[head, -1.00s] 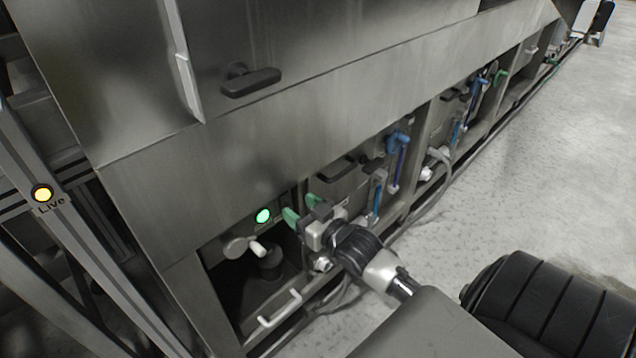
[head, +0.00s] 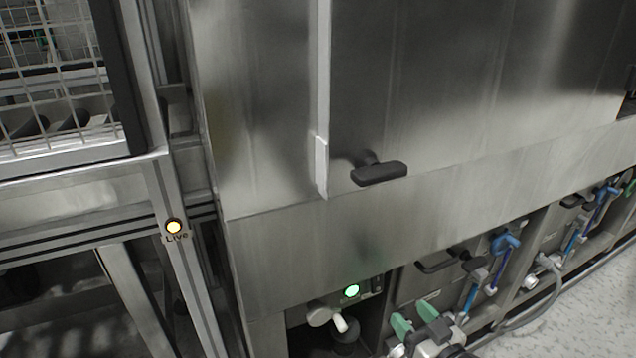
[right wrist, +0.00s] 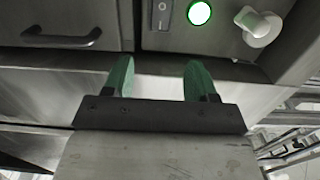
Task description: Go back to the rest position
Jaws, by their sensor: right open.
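My right gripper (head: 415,320) shows at the bottom edge of the head view, with green fingertips. It is open and empty, low in front of the washer's lower section, to the right of a lit green button (head: 351,291). In the right wrist view the two green fingers (right wrist: 160,78) stand apart with nothing between them. The green button (right wrist: 199,12) shows beyond them at the top. Most of my right arm is below the head view's frame. My left gripper is not in view.
The steel washer wall (head: 280,240) fills the middle, with a black handle (head: 380,173). A pale knob (head: 325,316) sits beside the green button. Blue valve handles (head: 505,243) line the lower right. Speckled floor (head: 590,310) is clear at lower right.

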